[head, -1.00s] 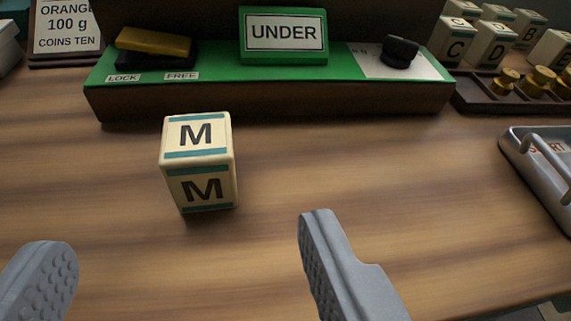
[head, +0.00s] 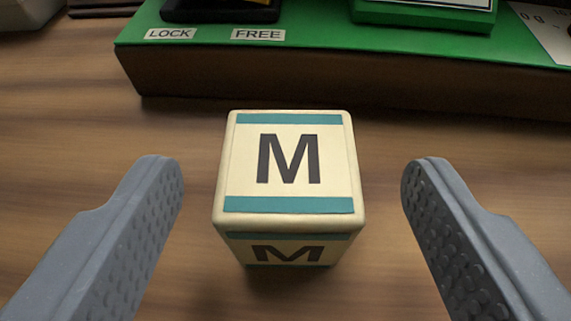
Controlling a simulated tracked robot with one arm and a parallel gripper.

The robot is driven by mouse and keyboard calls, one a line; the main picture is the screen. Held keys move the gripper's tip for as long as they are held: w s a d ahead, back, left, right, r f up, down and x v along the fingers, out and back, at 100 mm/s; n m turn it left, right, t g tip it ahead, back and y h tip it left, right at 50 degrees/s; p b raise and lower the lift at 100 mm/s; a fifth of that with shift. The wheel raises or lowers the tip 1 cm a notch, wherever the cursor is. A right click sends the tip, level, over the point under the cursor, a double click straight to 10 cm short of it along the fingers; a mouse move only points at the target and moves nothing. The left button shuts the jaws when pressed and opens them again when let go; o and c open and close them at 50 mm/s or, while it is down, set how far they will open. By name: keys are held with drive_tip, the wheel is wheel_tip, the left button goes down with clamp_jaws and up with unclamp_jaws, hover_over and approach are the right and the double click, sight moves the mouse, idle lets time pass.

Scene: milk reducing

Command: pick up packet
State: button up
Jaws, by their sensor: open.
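The packet (head: 288,205) is a cream cube with teal bands and a black M on its top and front faces. It stands upright on the wooden table in the middle of the head view. My gripper (head: 292,170) is open, with one grey finger to the left of the packet and one to the right. There is a gap on both sides, and neither finger touches it. The lower part of the front face is in shadow.
A green-topped dark base (head: 330,75) with LOCK and FREE labels runs along the back, behind the packet. A green block (head: 425,15) stands on it, cut off by the top edge. The wooden table (head: 60,150) around the packet is clear.

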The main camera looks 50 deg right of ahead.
sight(289, 201)
drive_tip(key=shift+w+d+f, duration=0.3)
drive_tip(key=shift+d+f, duration=0.1)
drive_tip(key=shift+x, duration=1.05)
drive_tip(key=shift+a+r, duration=0.1)
drive_tip(key=c, duration=1.1)
drive_tip(key=shift+r, duration=0.1)
